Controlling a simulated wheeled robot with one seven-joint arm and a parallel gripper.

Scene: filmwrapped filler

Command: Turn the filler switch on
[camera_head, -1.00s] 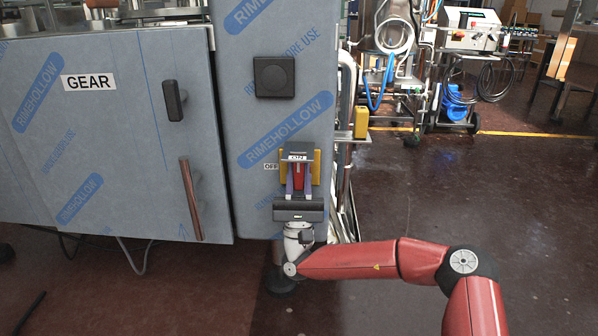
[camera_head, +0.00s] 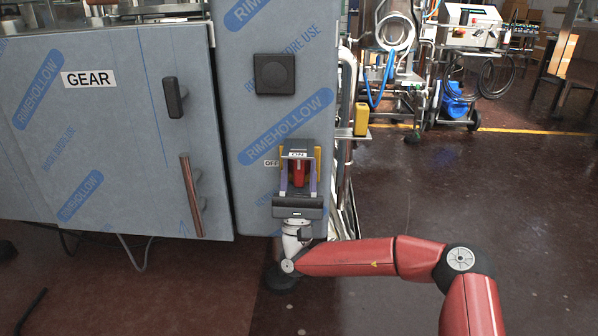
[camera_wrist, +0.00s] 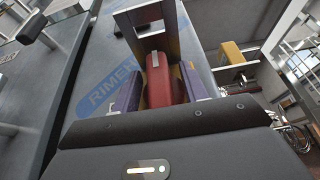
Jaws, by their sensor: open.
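The filler switch has a red handle (camera_head: 298,174) in front of a yellow plate on the grey cabinet's narrow front panel. A dark frame with a small white label surrounds the handle's upper part. An "OFF" label (camera_head: 271,163) is left of the switch. My gripper (camera_head: 298,181) is open below and in front of the switch. Its purple fingers stand on either side of the red handle. In the wrist view the red handle (camera_wrist: 159,82) lies between the fingers, with gaps visible. The handle's lower end is hidden by my gripper body.
A square black knob (camera_head: 274,74) is above the switch. The cabinet door (camera_head: 110,130) marked "GEAR" is at left with a black latch and a long handle. A yellow block (camera_head: 361,120) sits to the right. The floor at right is open.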

